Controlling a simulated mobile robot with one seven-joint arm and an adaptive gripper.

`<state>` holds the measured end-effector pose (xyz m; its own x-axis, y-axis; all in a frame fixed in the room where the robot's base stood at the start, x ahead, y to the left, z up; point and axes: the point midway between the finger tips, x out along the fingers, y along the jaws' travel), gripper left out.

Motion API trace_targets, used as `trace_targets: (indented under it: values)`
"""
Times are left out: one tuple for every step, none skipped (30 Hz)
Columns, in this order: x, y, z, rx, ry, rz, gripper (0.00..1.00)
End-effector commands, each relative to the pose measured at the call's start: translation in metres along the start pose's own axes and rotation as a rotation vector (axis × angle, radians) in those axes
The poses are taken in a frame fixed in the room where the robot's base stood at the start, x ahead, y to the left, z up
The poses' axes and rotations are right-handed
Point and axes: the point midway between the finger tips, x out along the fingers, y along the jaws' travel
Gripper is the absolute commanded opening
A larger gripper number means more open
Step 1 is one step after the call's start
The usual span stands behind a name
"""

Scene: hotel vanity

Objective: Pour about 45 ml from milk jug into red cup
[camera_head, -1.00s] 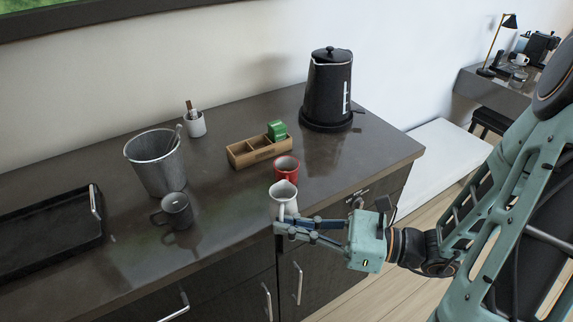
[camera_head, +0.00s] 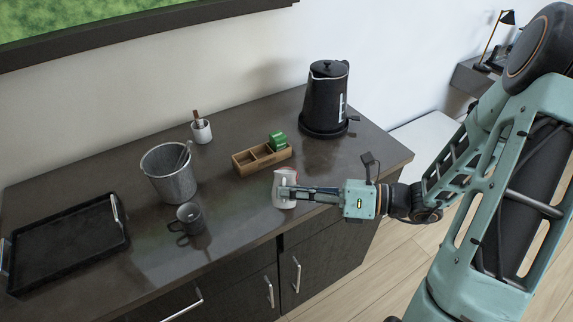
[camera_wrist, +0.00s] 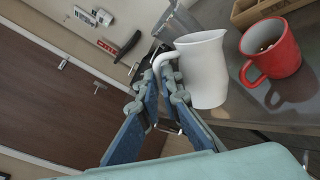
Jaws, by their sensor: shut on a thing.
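The white milk jug (camera_head: 281,200) is in my gripper (camera_head: 288,192) near the counter's front edge. The wrist view shows the jug (camera_wrist: 205,72) close up, with my gripper (camera_wrist: 163,92) shut on its handle. The jug looks about upright, and its contents cannot be seen. The red cup (camera_wrist: 270,50) stands upright on the counter just beside the jug, apart from it in the wrist view. Something small and dark shows inside the cup. In the head view the jug hides almost all of the red cup, leaving only a bit of red rim.
A wooden box (camera_head: 262,158) with a green packet stands behind the jug. A black kettle (camera_head: 325,98) is at the back right. A grey mug (camera_head: 190,218), a metal bucket (camera_head: 169,175) and a black tray (camera_head: 66,243) are to the left. The front right counter is clear.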

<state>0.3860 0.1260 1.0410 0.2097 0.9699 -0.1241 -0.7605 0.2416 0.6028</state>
Motion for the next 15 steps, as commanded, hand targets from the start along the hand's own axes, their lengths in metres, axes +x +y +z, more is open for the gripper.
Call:
trace_targets:
  values:
    - [0.000, 0.001, 0.004, 0.019, 0.004, 0.001, 0.00]
    - [0.000, 0.001, 0.005, 0.030, 0.005, 0.001, 0.00]
    - [0.000, 0.001, 0.007, 0.044, 0.008, 0.001, 0.00]
    - [0.000, 0.001, 0.008, 0.054, 0.010, 0.001, 0.00]
    - [0.000, 0.001, 0.009, 0.063, 0.012, 0.001, 0.00]
    - [0.000, 0.001, 0.010, 0.077, 0.015, 0.001, 0.00]
    - [0.000, 0.001, 0.011, 0.085, 0.016, 0.001, 0.00]
    - [0.000, 0.001, 0.012, 0.094, 0.018, 0.001, 0.00]
    - [0.000, 0.001, 0.014, 0.106, 0.021, 0.001, 0.00]
    - [0.000, 0.002, 0.015, 0.115, 0.022, 0.001, 0.00]
    - [0.000, 0.000, 0.013, 0.122, 0.024, 0.001, 0.00]
    - [0.000, -0.001, 0.013, 0.131, 0.026, 0.001, 0.00]
    - [0.000, -0.001, 0.013, 0.137, 0.027, 0.001, 0.00]
    - [0.000, -0.001, 0.013, 0.144, 0.029, 0.001, 0.00]
    - [0.000, -0.002, 0.013, 0.152, 0.030, 0.001, 0.00]
